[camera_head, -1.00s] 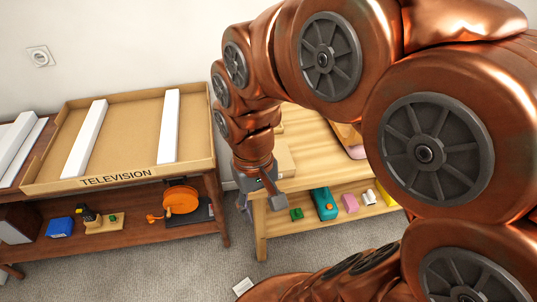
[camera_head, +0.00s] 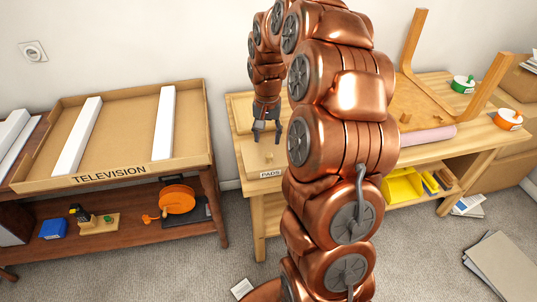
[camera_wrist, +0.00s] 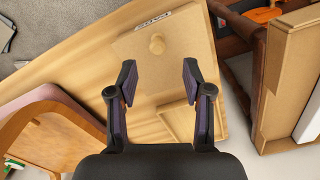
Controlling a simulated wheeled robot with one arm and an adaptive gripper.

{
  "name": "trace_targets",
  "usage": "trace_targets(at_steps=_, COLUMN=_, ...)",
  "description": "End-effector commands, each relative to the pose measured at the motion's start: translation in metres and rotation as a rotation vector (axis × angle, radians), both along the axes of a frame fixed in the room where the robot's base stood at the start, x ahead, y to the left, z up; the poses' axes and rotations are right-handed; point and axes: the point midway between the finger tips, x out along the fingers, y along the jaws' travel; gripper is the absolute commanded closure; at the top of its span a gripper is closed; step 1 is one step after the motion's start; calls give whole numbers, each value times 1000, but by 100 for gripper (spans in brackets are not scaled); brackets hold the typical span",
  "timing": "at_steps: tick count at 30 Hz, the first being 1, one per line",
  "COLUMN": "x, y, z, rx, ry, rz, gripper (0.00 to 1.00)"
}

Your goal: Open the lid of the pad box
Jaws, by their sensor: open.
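The pad box (camera_head: 252,160) is a pale wooden box with a "PADS" label on its front, on the left end of the light wooden table. Its flat lid (camera_wrist: 190,60) lies on top and looks shut. A small round wooden knob (camera_head: 269,156) stands on the lid; it also shows in the wrist view (camera_wrist: 157,44). My gripper (camera_head: 266,136) is open and empty above the box. In the wrist view my gripper (camera_wrist: 159,70) has its fingers apart, with the knob just beyond the fingertips, roughly centred between them. My arm hides the box's right side in the head view.
A large cardboard "TELEVISION" box (camera_head: 120,168) stands on the dark shelf to the left, across a narrow gap. An upturned wooden stool (camera_head: 420,100) and a pink roll (camera_head: 428,135) lie to the right. A shallow wooden frame (camera_wrist: 178,122) lies behind the pad box.

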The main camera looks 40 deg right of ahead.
Motion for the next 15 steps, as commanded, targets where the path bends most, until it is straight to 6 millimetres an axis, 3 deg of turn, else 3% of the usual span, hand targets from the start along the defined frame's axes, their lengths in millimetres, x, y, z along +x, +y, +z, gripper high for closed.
trace_targets(at_steps=8, x=5, y=-11, z=-11, rx=-6, ry=-4, rz=-28, gripper=50)
trace_targets(at_steps=15, x=5, y=-10, z=-38, rx=-4, ry=-1, rz=-27, gripper=50)
